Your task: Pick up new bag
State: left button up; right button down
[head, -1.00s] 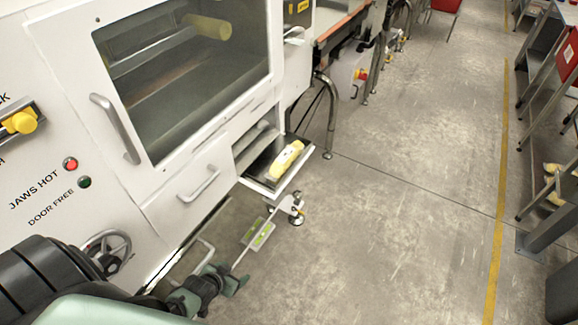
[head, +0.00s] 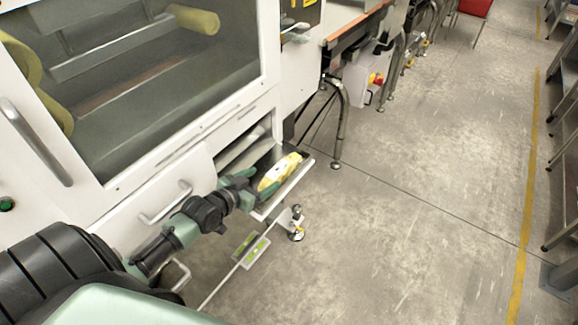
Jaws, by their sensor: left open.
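A yellow bag with a pale label (head: 279,172) lies on the small outfeed tray (head: 300,181) below the machine's window, in the head view. My left gripper (head: 250,182) is open at the tray's left side, with its fingers close to the near-left end of the bag. I cannot tell whether a finger touches the bag. The bag still lies on the tray. My right gripper is out of the frame.
The white machine (head: 120,205) with its window and drawer handle (head: 165,203) stands close on the left. A metal leg (head: 340,125) stands behind the tray. A bracket with a green-marked plate (head: 256,250) is below it.

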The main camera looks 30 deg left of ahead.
aim_at(279, 168)
pick_arm(q)
jog(key=shift+w, duration=0.7)
jog(key=x, duration=0.2)
jog(key=shift+w+f, duration=0.2)
jog(key=shift+w, duration=0.05)
jog(key=x, duration=0.2)
jog(key=shift+w+f+b, duration=0.2)
jog(key=shift+w+b, duration=0.1)
jog(key=shift+b, duration=0.05)
jog(key=shift+w+f, duration=0.2)
jog(key=shift+w, duration=0.3)
jog(key=c, duration=1.3)
grip_shut()
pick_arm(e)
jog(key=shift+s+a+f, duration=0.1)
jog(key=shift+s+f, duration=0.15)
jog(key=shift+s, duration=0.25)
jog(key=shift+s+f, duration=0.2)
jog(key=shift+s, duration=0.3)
pick_arm(q)
jog(key=shift+r, duration=0.1)
